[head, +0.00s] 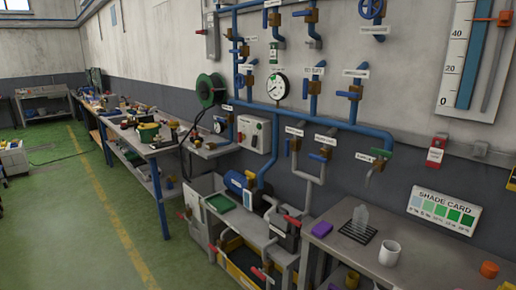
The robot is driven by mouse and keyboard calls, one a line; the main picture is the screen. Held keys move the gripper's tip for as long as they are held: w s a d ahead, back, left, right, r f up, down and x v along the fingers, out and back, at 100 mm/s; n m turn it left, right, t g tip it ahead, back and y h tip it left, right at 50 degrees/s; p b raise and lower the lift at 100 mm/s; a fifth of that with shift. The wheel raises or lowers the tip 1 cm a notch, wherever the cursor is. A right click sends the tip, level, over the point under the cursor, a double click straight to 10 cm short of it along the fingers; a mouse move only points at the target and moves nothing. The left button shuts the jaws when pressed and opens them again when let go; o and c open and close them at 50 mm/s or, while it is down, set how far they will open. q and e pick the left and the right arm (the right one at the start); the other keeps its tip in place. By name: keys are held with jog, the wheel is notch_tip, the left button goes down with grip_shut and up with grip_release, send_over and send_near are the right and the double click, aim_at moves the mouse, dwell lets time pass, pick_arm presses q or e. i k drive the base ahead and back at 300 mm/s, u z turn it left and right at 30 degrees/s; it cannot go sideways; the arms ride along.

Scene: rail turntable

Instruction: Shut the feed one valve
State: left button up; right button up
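Several small valves with brown bodies and mostly blue handles sit on blue and grey wall pipes, each near a small white tag. The tags are too small to read surely, so I cannot tell which is the feed one valve. Upper ones include a valve at the top middle (273,17) and one to its right (311,15). Lower ones include a valve on the right branch (354,92), two above the grey pipes (294,145) (324,152), and a green-handled tap (381,154). A blue handwheel (371,8) is at the top. Neither gripper shows.
A pressure gauge (277,86) and a grey switch box (254,134) are on the wall. A bench with a blue pump (238,182) and red-handled valves stands below. A right bench (335,235) holds a white mug (389,253). Green floor (60,220) is open at left.

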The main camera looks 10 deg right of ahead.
aim_at(288, 146)
jog(key=u, duration=0.6)
jog(key=i, duration=1.3)
jog(key=z, duration=0.5)
jog(key=i, duration=1)
jog(key=z, duration=1.05)
